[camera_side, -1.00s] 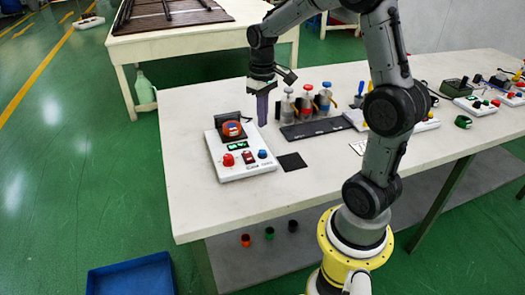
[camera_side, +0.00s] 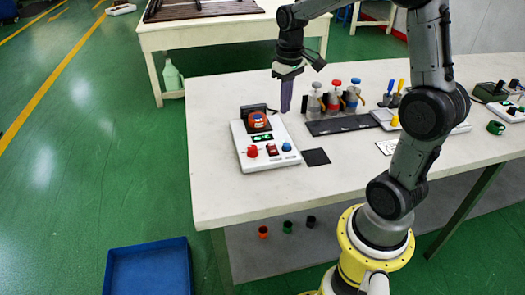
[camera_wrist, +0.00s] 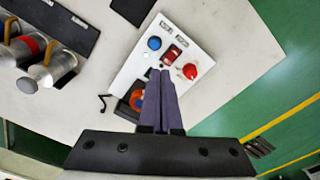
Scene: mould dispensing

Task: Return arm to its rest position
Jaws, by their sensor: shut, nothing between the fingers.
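My gripper (camera_side: 286,110) is shut and empty, its dark purple fingers pointing down above the white table (camera_side: 215,190). It hangs just behind and right of a white control box (camera_side: 268,155) with a red button, a blue knob and a red switch. A round orange-red item (camera_side: 257,121) sits in a black holder at the back of the box. In the wrist view the closed fingertips (camera_wrist: 163,73) overlap the control box (camera_wrist: 190,28), and the fingers partly hide the orange-red item (camera_wrist: 137,98).
A black square (camera_side: 316,157) lies beside the box. A blue bin (camera_side: 150,245) is on the green floor. The table's front left is clear.

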